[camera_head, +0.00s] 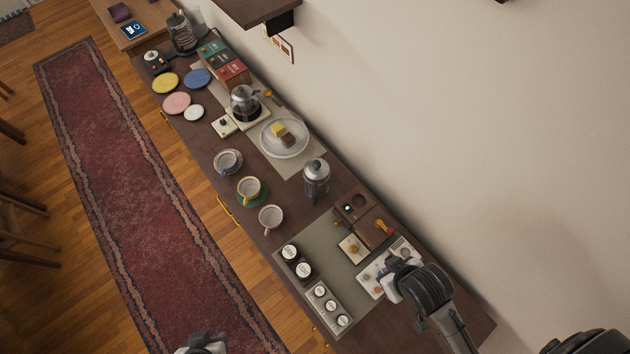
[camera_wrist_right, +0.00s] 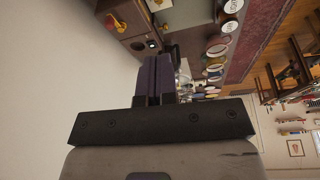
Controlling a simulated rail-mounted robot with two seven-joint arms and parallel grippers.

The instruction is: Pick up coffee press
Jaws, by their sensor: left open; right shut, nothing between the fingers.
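The coffee press (camera_head: 316,180), a glass cylinder with a metal lid, stands upright on the dark counter (camera_head: 247,225), right of the cups. My left gripper (camera_head: 205,341) shows only partly at the bottom edge, open, over the floor side and well apart from the press. My right gripper (camera_head: 396,264) is over the counter's near end by the wall, away from the press. In the right wrist view its dark fingers (camera_wrist_right: 154,78) are shut and empty. A glassy shape behind them there is mostly hidden; I cannot tell if it is the press.
Cups (camera_head: 271,217) stand left of the press, and a wooden grinder box (camera_head: 354,207) stands to its right. A plate with cakes (camera_head: 284,137) lies behind it. Jars (camera_head: 304,270) stand on a grey mat. The wall (camera_head: 430,120) bounds the right side.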

